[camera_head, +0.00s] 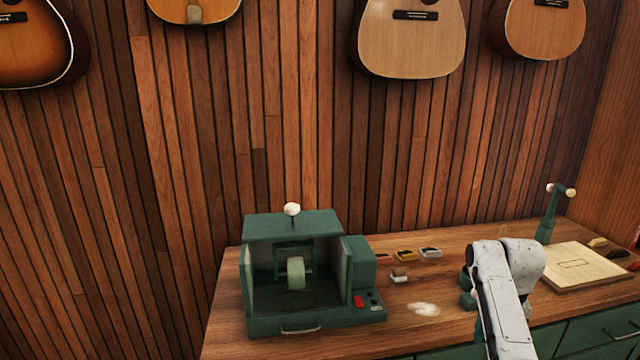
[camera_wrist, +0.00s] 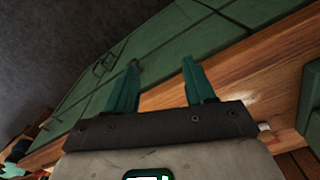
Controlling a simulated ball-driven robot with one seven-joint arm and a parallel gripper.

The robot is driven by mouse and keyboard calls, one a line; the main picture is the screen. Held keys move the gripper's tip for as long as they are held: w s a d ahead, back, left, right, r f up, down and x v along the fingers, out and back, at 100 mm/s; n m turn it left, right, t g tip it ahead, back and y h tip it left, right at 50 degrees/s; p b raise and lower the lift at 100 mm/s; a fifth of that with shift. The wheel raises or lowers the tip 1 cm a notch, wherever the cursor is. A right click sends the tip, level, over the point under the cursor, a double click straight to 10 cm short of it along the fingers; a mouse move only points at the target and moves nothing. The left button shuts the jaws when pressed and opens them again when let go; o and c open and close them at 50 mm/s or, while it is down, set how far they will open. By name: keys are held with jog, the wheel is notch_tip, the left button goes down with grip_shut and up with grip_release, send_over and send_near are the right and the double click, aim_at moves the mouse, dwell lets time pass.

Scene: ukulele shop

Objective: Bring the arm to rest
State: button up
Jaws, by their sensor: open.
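My gripper (camera_wrist: 160,72) shows in the wrist view with its two teal fingers spread apart and nothing between them. Behind the fingers are the green drawer fronts (camera_wrist: 115,70) and the wooden edge of the workbench (camera_wrist: 235,70), seen at a tilt. In the head view my white arm (camera_head: 505,300) is at the lower right, in front of the workbench (camera_head: 440,280). The gripper itself does not show in the head view.
A green machine (camera_head: 300,225) with an open front stands on the bench's left part. Several small blocks lie right of it, by a pale powder patch (camera_head: 423,309). A pale board (camera_head: 575,266) and a green stand (camera_head: 549,215) are at the right. Guitars hang above.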

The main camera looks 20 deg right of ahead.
jog(key=s+a+f+n, duration=0.2)
jog(key=s+a+f, duration=0.35)
jog(key=a, duration=0.45)
jog(key=s+a+f+n, duration=0.1)
jog(key=s+a+f, duration=0.3)
jog(key=a+f, duration=0.45)
jog(key=s+a+r+n, duration=0.1)
jog(key=s+a+n, duration=0.1)
jog(key=s+a, duration=0.4)
jog(key=s+a+r+n, duration=0.1)
jog(key=s+a, duration=0.4)
jog(key=s, duration=0.6)
jog(key=shift+s+a+r+n+t, duration=0.2)
jog(key=shift+s+a+n+t, duration=0.1)
jog(key=shift+a+n+t, duration=0.1)
